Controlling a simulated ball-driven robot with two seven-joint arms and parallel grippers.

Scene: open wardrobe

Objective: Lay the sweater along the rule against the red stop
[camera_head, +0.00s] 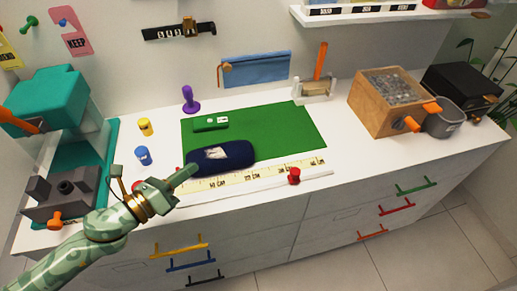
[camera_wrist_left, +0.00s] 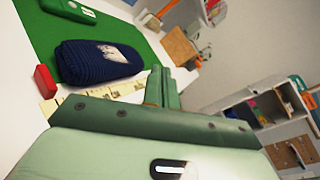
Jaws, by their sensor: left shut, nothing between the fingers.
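The sweater (camera_head: 222,157) is a dark navy folded roll with a pale patch on top. It lies along the front edge of the green mat, just behind the rule (camera_head: 250,177), a cream strip with black marks. In the left wrist view the sweater (camera_wrist_left: 100,61) lies beside a red block (camera_wrist_left: 45,82), likely the red stop, at the rule's left end; a narrow gap seems to separate them. My left gripper (camera_head: 190,170) is shut and empty at the sweater's front left; its fingers (camera_wrist_left: 160,86) hide part of the rule. My right gripper is out of view.
A red knob (camera_head: 294,176) sits on a white bar in front of the rule. The green mat (camera_head: 285,130) is bare on its right and carries a small green box (camera_head: 211,123). Blue (camera_head: 143,155) and yellow (camera_head: 146,127) spools stand left. A wooden box (camera_head: 385,110) stands right.

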